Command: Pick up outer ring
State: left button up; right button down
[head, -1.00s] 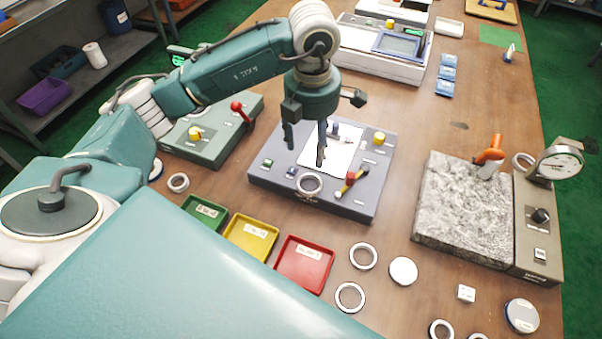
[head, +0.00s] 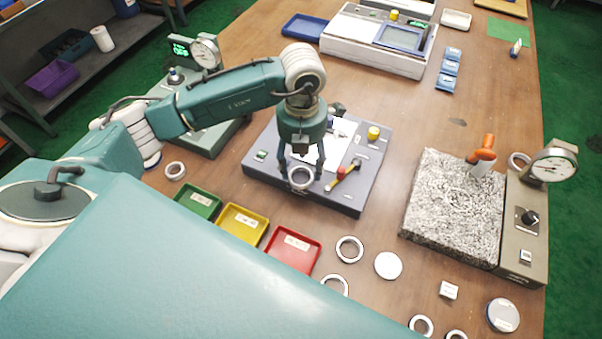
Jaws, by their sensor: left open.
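A metal outer ring (head: 301,178) sits at the front edge of the dark grey fixture box (head: 262,180). My left gripper (head: 302,176) is above this ring, pointing down, with its fingers spread to either side of it. The fingers look open; whether they touch the ring cannot be told. Other rings lie on the table: one right of the red tray (head: 349,249), one partly hidden by my body (head: 335,284), and one left of the fixture (head: 175,170). My right gripper is not in view.
Green (head: 198,203), yellow (head: 242,226) and red (head: 292,251) trays stand in front of the fixture. A granite block (head: 450,210) with a dial gauge (head: 554,165) stands at right. A red-and-yellow tool (head: 343,176) lies close to the gripper's right finger.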

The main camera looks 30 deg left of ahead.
aim_at(301, 176)
pick_arm(q)
jog(key=shift+s+a+f+p, duration=0.1)
jog(key=shift+s+f+p, duration=0.05)
jog(key=shift+f, duration=0.45)
jog(key=shift+s+f+p, duration=0.1)
jog(key=shift+f+p, duration=0.05)
jog(key=shift+f, duration=0.4)
jog(key=shift+w+f, duration=0.1)
jog(key=shift+f, duration=0.35)
jog(key=c, duration=0.9)
jog(key=shift+c, duration=0.4)
jog(key=shift+r, duration=0.15)
